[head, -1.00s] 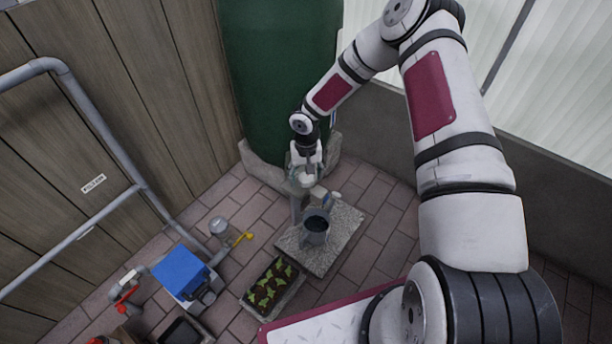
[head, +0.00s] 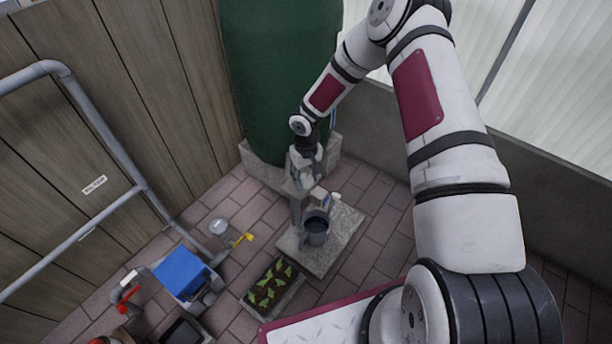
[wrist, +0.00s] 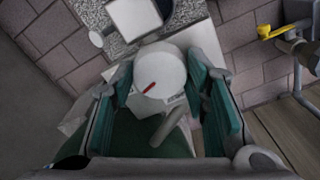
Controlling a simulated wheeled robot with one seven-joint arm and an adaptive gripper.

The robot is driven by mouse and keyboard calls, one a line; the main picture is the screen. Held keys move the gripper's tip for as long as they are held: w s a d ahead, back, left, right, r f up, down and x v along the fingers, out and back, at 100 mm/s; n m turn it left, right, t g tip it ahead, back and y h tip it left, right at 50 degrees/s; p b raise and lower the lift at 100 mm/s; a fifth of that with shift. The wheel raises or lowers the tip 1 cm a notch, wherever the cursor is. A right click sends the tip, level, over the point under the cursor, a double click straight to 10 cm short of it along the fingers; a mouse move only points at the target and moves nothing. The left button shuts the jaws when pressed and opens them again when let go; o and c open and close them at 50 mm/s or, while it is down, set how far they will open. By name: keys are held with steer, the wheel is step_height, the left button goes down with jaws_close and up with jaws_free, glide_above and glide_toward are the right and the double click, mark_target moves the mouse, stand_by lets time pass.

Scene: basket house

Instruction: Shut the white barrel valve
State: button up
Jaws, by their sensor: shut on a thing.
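The white barrel valve (wrist: 158,72) is a round white knob with a red line on its face, low in front of the green barrel (head: 278,80). In the wrist view the knob sits between the two green-padded fingers of my gripper (wrist: 160,84), which is shut on it. The red line slants from lower left to upper right. White printed plate shows beside the knob, its lettering too small to read. In the head view my gripper (head: 304,178) is at the barrel's foot and hides most of the valve.
A grey watering can (head: 315,231) stands on a speckled slab (head: 338,246) just below the valve. Wooden wall is left, low grey wall right.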

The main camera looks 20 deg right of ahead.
mark_target(306, 179)
steer(key=n+p, duration=0.1)
steer(key=n, duration=0.6)
steer(key=n+p, duration=0.1)
steer(key=n, duration=0.3)
steer(key=shift+n, duration=1.9)
steer(key=o, duration=1.1)
steer(key=shift+o, duration=0.2)
steer(key=shift+r, duration=0.1)
step_height(306, 179, up, 12)
